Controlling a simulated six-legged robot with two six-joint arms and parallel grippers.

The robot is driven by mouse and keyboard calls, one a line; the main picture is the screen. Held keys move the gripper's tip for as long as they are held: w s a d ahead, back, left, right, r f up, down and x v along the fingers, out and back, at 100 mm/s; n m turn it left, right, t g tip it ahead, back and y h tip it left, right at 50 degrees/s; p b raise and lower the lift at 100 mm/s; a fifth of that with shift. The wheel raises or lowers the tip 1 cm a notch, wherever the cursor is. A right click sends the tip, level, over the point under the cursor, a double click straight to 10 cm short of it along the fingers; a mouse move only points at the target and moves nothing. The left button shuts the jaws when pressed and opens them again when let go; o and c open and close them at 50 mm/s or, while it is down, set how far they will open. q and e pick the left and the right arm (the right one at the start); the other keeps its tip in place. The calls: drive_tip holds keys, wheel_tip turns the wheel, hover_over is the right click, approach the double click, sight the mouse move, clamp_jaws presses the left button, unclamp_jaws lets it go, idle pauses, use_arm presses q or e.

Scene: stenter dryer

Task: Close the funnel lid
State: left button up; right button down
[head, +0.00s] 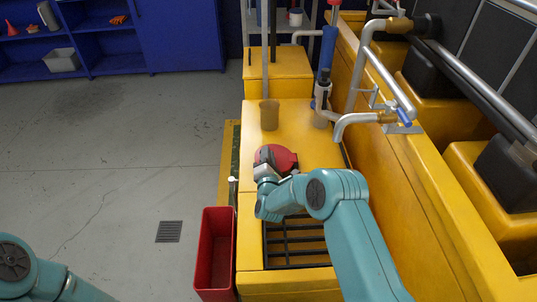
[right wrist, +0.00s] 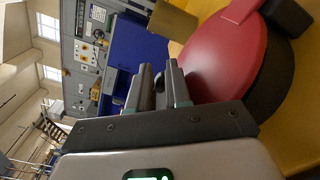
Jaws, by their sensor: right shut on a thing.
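The red round funnel lid (head: 284,158) is on the yellow machine top, near the middle of the head view. It has a dark rim and also shows large in the right wrist view (right wrist: 228,60). My right gripper (head: 264,168) is at the lid's left front edge. In the right wrist view its two fingers (right wrist: 164,78) are close together at the lid's edge, with a small dark part between them. I cannot tell from these views how far the lid stands open. My left arm shows at the lower left, but its gripper is out of the picture.
A tan cylinder (head: 269,115) stands behind the lid on the yellow top (head: 298,113). Grey pipes (head: 368,118) with a blue-handled valve are to the right. A dark grate (head: 295,240) is in front. A red bin (head: 215,250) stands at left; the floor beyond is clear.

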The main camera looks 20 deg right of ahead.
drive_tip(key=shift+w+a+n+y, duration=0.2)
drive_tip(key=shift+a+n+y, duration=0.1)
drive_tip(key=shift+a+n, duration=0.4)
drive_tip(key=shift+a+f, duration=0.1)
drive_tip(key=shift+a, duration=0.05)
drive_tip(key=c, duration=0.9)
unclamp_jaws()
drive_tip(key=shift+s+f, duration=0.1)
drive_tip(key=shift+f, duration=0.1)
drive_tip(key=shift+s+a+f, duration=0.1)
drive_tip(key=shift+s, duration=0.1)
drive_tip(key=p+v, duration=0.4)
drive_tip(key=v, duration=1.1)
drive_tip(key=shift+s+r+p, duration=0.25)
drive_tip(key=shift+s+p, duration=0.1)
drive_tip(key=shift+s, duration=0.05)
drive_tip(key=shift+r, duration=0.1)
